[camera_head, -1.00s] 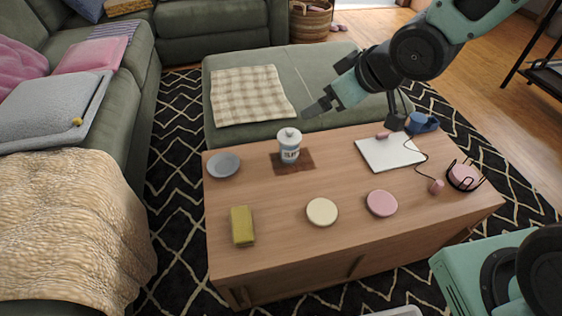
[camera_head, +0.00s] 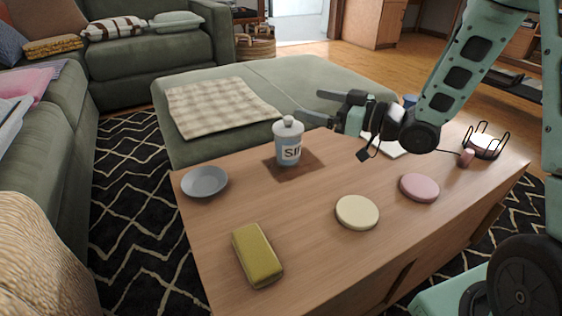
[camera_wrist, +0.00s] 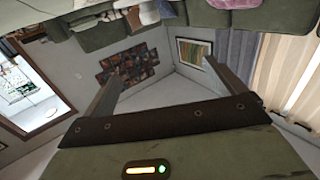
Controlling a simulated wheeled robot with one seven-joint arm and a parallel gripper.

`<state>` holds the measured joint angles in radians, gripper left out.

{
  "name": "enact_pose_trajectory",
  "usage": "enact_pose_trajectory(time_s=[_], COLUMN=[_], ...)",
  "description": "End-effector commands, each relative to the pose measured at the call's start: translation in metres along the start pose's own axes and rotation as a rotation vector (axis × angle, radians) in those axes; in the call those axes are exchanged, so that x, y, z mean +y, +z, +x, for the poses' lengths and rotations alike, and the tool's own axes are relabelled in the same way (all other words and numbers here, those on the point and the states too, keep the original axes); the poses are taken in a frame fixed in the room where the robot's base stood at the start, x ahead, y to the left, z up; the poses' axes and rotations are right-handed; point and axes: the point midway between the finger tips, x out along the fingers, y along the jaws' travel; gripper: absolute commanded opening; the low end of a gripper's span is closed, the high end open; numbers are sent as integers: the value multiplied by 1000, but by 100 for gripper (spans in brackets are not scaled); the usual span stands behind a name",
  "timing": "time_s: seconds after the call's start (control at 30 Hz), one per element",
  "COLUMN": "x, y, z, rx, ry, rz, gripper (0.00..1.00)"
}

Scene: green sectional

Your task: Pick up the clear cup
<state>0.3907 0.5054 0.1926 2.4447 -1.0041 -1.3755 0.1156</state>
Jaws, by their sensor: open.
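The cup (camera_head: 288,146) stands upright on a brown mat (camera_head: 310,160) on the coffee table. It looks pale and translucent, with a white domed lid and dark lettering on its front. My gripper (camera_head: 309,102) is open and empty, just right of and above the cup's lid, with its fingers pointing left. It appears apart from the cup. The wrist view shows the two spread fingers (camera_wrist: 164,72) with nothing between them; the cup is not seen there.
On the wooden table (camera_head: 300,210) are a grey bowl (camera_head: 205,182), a yellow-green block (camera_head: 257,255), a cream disc (camera_head: 357,212), a pink disc (camera_head: 419,187) and a black wire holder (camera_head: 484,144). A green ottoman (camera_head: 290,85) with a checked cloth (camera_head: 220,106) adjoins the table's far side.

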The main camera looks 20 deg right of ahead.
Motion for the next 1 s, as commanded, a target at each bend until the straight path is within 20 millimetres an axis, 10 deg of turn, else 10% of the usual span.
enact_pose_trajectory(time_s=[0.57, 1.0], x=[0, 0], y=[91, 83], z=[0, 58], rx=[8, 11], ry=[-2, -4], rz=[5, -2], gripper=[95, 95])
